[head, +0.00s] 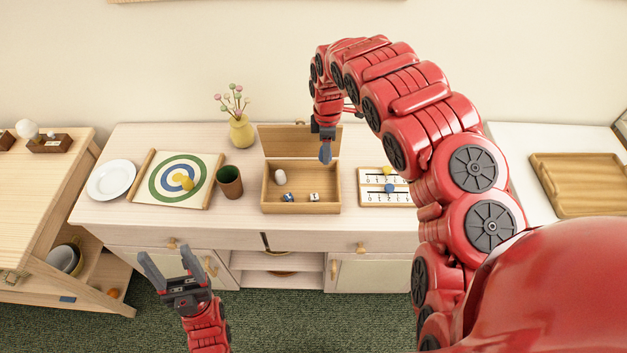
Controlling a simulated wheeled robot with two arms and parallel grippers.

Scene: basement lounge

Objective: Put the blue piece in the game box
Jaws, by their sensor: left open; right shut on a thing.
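My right gripper (325,139) is shut on the blue piece (325,153), pointing down. The blue piece hangs over the right back part of the wooden game box (264,198), in front of its raised lid (285,140). The box is open. Inside it are a white rounded piece (280,177), a blue die (288,197) and a white die (314,197). My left gripper (166,264) is open and empty, low in front of the cabinet and apart from everything on its top.
A flower vase (242,131) stands behind. A number board (373,199) with a blue piece lies right of the box.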

